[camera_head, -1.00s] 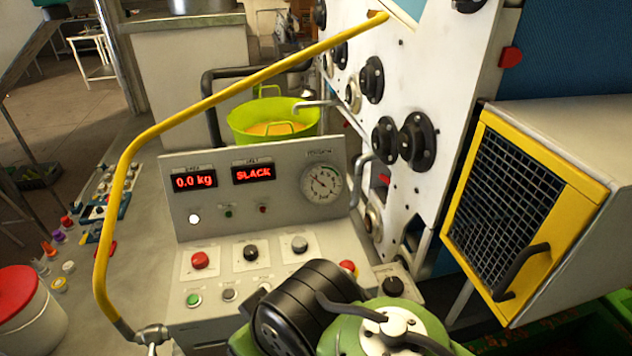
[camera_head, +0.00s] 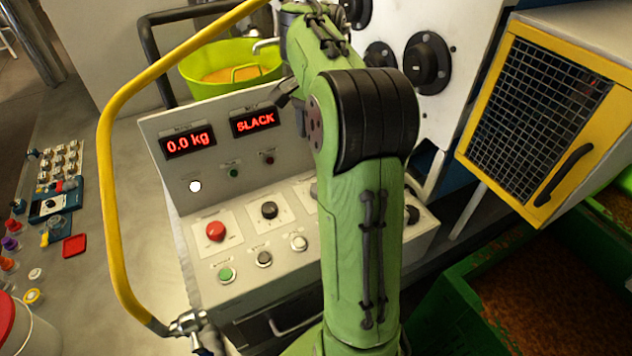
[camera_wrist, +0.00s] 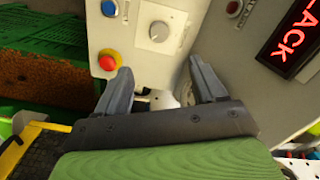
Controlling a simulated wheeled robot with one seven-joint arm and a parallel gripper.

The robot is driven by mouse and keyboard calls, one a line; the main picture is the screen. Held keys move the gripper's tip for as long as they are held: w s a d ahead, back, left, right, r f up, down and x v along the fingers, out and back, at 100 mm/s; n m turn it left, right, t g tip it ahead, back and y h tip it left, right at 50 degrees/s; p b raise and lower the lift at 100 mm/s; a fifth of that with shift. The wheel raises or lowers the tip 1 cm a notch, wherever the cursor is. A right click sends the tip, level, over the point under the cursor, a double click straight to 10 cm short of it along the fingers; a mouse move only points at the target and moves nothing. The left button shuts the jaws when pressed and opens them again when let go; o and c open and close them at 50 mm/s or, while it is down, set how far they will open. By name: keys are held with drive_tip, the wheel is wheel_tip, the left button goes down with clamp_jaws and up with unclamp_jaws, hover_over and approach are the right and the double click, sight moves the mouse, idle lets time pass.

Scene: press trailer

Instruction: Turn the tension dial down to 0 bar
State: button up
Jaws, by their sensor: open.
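A grey dial knob (camera_wrist: 158,31) with a ring of tick marks sits on a pale plate in the wrist view. No readable label shows, so I cannot tell its setting. My gripper (camera_wrist: 160,66) is open and empty, its two fingers on either side of the line to the knob and apart from it. In the head view my arm covers most of the panel's right part; a grey knob's edge (camera_head: 313,190) shows beside it. The round gauge is hidden. The SLACK display (camera_head: 255,122) is lit, also in the wrist view (camera_wrist: 293,40).
A red button on yellow (camera_wrist: 109,61) and a blue button (camera_wrist: 108,8) are near the knob. The sloping panel also carries a red knob (camera_head: 215,231) and a black knob (camera_head: 269,210). A yellow rail (camera_head: 109,180) stands left, a yellow mesh guard (camera_head: 540,120) right.

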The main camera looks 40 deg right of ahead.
wheel_tip(320, 180, down, 14)
drive_tip(key=b, duration=0.5)
drive_tip(key=shift+s+b, duration=0.15)
drive_tip(key=shift+b, duration=0.15)
drive_tip(key=shift+f, duration=0.55)
drive_tip(key=shift+c, duration=0.4)
drive_tip(key=shift+r, duration=0.1)
drive_tip(key=c, duration=1)
